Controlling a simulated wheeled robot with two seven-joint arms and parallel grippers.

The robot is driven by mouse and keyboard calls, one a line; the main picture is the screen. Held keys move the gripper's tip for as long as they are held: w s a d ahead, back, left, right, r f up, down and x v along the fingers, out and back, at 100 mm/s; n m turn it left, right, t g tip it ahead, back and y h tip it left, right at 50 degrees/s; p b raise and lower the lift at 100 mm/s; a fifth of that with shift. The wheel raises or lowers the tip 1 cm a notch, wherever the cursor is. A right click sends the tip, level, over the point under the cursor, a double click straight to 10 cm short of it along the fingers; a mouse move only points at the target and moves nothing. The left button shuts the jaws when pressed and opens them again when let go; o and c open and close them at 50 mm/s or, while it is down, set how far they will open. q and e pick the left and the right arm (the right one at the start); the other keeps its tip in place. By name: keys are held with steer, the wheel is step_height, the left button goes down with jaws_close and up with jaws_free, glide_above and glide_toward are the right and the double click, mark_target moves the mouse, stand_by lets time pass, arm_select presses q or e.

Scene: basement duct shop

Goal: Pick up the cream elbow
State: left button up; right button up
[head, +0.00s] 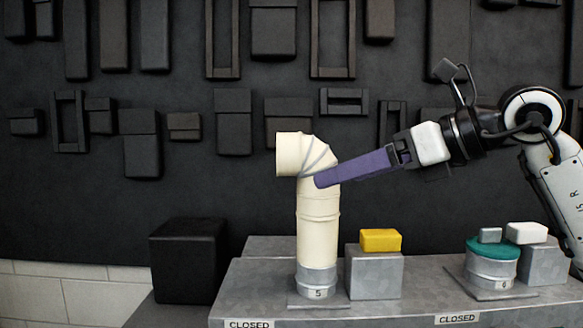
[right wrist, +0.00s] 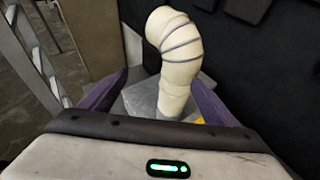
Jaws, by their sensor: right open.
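The cream elbow (head: 310,154) sits on top of an upright cream duct pipe (head: 317,232), its open mouth facing left in the head view. The pipe stands in a grey collar marked 5 (head: 317,281). My right gripper (head: 325,180) reaches in from the right, its purple fingers level with the elbow's lower part. In the right wrist view, the elbow (right wrist: 178,50) stands between and beyond the two spread fingers of my right gripper (right wrist: 158,92). The gripper is open; whether a finger touches the elbow cannot be told. My left gripper is not in view.
A yellow block (head: 380,240) rests on a grey box (head: 375,277) right of the pipe. Farther right, a teal lid (head: 492,249) covers collar 6, with small blocks nearby. A black cube (head: 188,261) stands at left. Dark panels cover the wall behind.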

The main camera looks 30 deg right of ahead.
mark_target(309, 172)
steer(key=shift+m+h, duration=0.4)
steer(key=shift+h, duration=0.4)
steer(key=shift+w+d+f+p, duration=0.2)
steer(key=shift+w+f+p, duration=0.15)
steer(key=shift+w, duration=1.1)
steer(key=shift+w+d+f+p, duration=0.3)
steer(key=shift+w+f, duration=0.2)
steer(key=shift+w, duration=1)
steer(key=shift+w+d+f+p, duration=0.15)
steer(key=shift+w+f+p, duration=0.2)
steer(key=shift+w, duration=1.1)
steer(key=c, duration=0.9)
steer(key=shift+t, duration=0.3)
steer(key=c, duration=0.3)
steer(key=shift+r, duration=0.1)
